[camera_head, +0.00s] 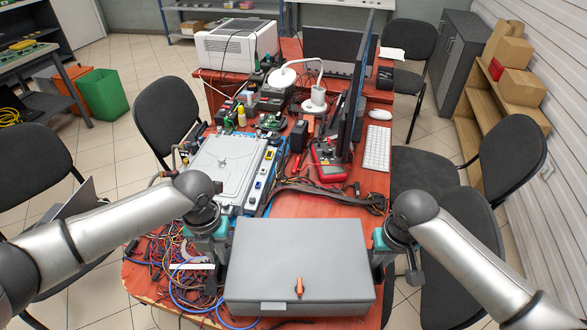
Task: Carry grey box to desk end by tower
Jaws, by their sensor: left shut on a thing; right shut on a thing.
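The grey box (300,262) is a wide, flat case with its lid closed, at the near end of the red desk (285,205). An orange screwdriver-like piece (299,287) is on its lid. My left gripper (222,270) is shut on the box's left side. My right gripper (376,265) is shut on its right side. The box looks level; whether it touches the desk I cannot tell. The fingertips are largely hidden. A white boxy machine (237,45) stands at the desk's far end; I cannot tell whether it is the tower.
Tangled wires (170,255) lie left of the box. Behind it are a black cable bundle (335,197), a silver case (225,165), a red multimeter (328,165), monitors (352,95) and a keyboard (377,148). Chairs (170,112) stand on both sides. The desk is crowded.

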